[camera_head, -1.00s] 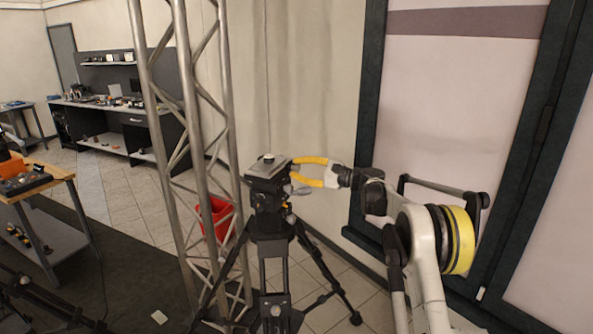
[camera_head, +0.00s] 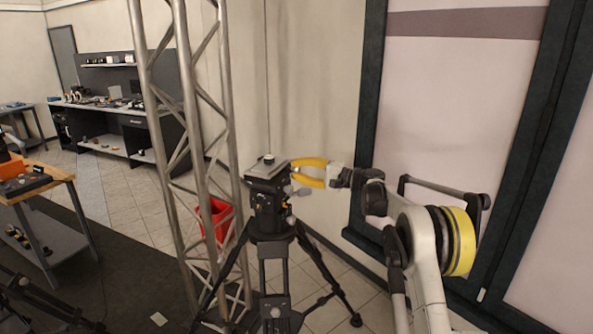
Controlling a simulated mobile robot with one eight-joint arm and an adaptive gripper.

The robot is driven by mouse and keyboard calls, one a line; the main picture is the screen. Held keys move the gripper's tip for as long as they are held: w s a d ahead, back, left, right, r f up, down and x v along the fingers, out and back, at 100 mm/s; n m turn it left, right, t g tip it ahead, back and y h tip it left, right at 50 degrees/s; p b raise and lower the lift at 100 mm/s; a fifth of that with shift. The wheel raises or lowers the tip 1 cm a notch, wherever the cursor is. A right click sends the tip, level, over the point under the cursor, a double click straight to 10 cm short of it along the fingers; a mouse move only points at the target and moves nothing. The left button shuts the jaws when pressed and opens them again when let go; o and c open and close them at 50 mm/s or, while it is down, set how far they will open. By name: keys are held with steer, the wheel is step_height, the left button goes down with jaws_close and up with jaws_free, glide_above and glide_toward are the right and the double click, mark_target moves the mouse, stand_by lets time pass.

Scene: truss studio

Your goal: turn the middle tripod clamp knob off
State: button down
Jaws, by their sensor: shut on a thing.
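A black tripod (camera_head: 275,256) stands in the middle of the view with its legs spread. Its head (camera_head: 266,186) has several small knobs on the right side. My gripper (camera_head: 294,172), with yellow fingers, reaches in from the right at the upper right side of the head. Its fingertips are closed around a small part at the head's edge, which they mostly hide. A grey knob or lever (camera_head: 302,192) shows just below the fingers. I cannot tell which knob is the middle clamp knob.
A metal truss (camera_head: 190,150) stands close to the tripod's left, with a red bucket (camera_head: 215,220) behind it. A wooden-topped workbench (camera_head: 40,187) is at the left. A dark-framed window (camera_head: 455,100) is at the right.

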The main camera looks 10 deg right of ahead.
stand_by(0.3)
steer(key=c, duration=1.2)
jaws_free()
steer(key=v, duration=1.2)
